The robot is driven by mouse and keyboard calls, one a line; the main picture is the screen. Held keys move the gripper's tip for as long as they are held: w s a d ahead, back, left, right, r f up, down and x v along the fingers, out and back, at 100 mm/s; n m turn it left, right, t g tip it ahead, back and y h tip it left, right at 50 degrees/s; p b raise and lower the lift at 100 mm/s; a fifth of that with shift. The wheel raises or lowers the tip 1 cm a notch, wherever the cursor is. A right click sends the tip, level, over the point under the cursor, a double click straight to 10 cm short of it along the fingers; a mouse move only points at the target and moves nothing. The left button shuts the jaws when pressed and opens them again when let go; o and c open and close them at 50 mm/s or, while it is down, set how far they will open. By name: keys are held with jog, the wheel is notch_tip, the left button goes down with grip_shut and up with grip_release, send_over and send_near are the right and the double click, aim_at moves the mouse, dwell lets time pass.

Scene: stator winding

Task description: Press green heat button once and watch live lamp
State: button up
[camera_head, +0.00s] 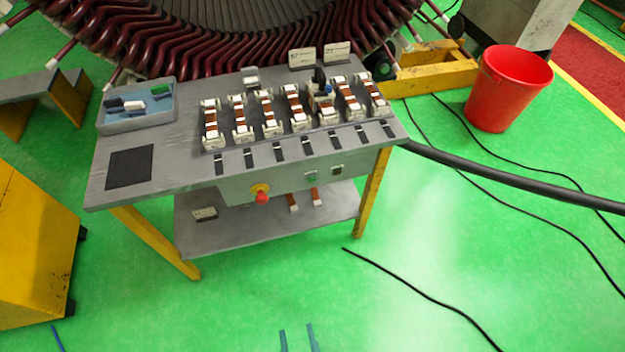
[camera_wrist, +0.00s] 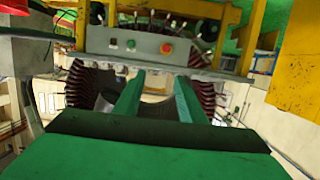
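The green button (camera_head: 312,177) is on the front panel of the grey workbench, right of a red mushroom knob (camera_head: 261,194) on a yellow base. A small dark fitting (camera_head: 337,169) sits right of the green button; I cannot tell if it is the live lamp, and no glow shows. The wrist view is upside down: the green button (camera_wrist: 131,44) is left of the red one (camera_wrist: 166,48), with the small fitting (camera_wrist: 113,42) beyond. My gripper (camera_wrist: 160,76) has two green fingers apart with nothing between them. Its tips (camera_head: 298,338) show at the bottom, well short of the panel.
The bench top (camera_head: 130,166) holds a row of white and copper coil pieces and a blue-grey tray (camera_head: 137,121). The large stator stands behind. A red bucket (camera_head: 508,88) is at right, a yellow cabinet (camera_head: 35,250) at left. Black cables cross the green floor.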

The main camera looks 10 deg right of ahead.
grip_shut()
jog(key=shift+s, duration=0.1)
dwell(1.5)
